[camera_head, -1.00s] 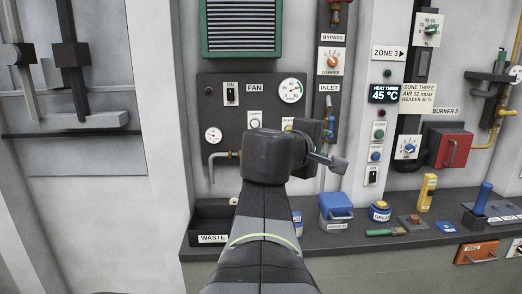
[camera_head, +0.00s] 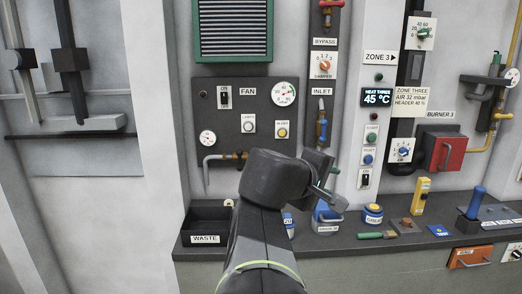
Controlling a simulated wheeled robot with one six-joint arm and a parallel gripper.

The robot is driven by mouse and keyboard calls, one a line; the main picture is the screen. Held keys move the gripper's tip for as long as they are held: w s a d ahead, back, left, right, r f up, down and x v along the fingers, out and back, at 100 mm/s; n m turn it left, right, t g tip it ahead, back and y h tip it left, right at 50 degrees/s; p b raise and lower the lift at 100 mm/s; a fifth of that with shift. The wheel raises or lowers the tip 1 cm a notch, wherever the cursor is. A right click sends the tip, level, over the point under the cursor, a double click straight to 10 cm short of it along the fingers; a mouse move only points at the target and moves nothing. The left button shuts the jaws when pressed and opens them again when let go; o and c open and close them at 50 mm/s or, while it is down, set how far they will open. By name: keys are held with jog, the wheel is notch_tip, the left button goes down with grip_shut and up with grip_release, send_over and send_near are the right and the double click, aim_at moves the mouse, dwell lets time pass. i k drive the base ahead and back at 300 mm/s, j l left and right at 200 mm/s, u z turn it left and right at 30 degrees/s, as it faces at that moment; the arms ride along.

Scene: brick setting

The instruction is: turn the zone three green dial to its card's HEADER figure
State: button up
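The green dial (camera_head: 423,35) is a small knob on a white scale plate at the upper right, on a dark vertical strip. Figures 40 and 60 show at the plate's top; its pointer is too small to read. The zone three card (camera_head: 411,99) below it reads AIR 32 mbar and HEADER 40 %. My gripper (camera_head: 331,190) is well below and left of the dial, in front of the wall under the INLET panel and above the shelf. It touches no dial. Its fingers are seen edge-on and partly hidden by the wrist, so their opening is unclear.
A blue dial (camera_head: 403,150) sits below the card, beside the red burner box (camera_head: 443,150) and yellow pipe (camera_head: 487,139). The HEAT THREE display (camera_head: 377,97) reads 45 °C. The shelf holds a blue box (camera_head: 326,219), a blue tin (camera_head: 373,214) and a yellow tool (camera_head: 421,195).

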aim_at(423, 34)
jog(key=z, duration=1.15)
